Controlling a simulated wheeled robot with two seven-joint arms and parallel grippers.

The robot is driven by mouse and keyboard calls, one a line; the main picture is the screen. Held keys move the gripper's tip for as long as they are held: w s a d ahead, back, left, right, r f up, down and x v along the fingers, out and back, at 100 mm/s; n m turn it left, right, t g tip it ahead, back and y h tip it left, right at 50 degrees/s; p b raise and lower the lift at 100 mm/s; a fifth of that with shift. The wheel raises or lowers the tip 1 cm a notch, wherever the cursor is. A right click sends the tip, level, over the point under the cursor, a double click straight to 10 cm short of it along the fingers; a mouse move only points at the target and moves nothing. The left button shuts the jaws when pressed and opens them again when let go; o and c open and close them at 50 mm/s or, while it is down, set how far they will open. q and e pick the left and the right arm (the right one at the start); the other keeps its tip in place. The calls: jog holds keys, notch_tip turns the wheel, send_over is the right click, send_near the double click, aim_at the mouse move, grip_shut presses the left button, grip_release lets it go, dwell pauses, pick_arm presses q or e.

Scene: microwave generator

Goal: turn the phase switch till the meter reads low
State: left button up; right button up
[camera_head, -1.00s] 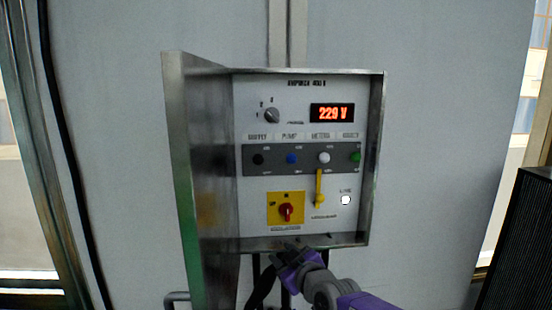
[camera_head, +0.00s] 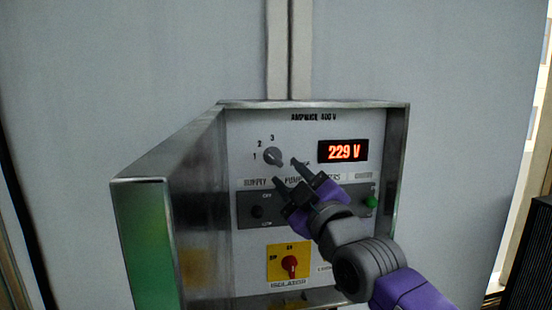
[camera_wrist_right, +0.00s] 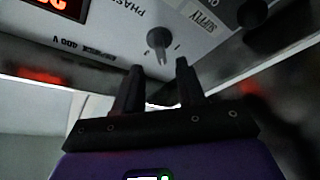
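The phase switch (camera_head: 272,156) is a small grey rotary knob at the upper left of the panel, with marks 1, 2 and 3 around it. The meter (camera_head: 343,151) beside it reads 229 V in red. My right gripper (camera_head: 284,172) is open and empty, just below and right of the knob in the head view. In the right wrist view the knob (camera_wrist_right: 159,40) lies beyond the two spread fingertips (camera_wrist_right: 159,68), apart from them. My left gripper is not in view.
The metal box (camera_head: 398,180) has raised side walls, and its door (camera_head: 145,230) stands open at left. Below are a dark switch strip (camera_head: 247,208) with a green button (camera_head: 371,202), partly hidden by my arm, and a red isolator knob (camera_head: 289,264) on a yellow plate.

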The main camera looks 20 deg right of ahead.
aim_at(277, 163)
pick_arm(q)
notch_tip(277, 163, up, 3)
jog(key=p, duration=0.2)
jog(key=shift+p, duration=0.3)
pick_arm(e)
jog(key=x, duration=0.5)
jog(key=shift+w+d, duration=0.1)
jog(key=shift+w, duration=0.05)
jog(key=shift+f, duration=0.1)
grip_shut()
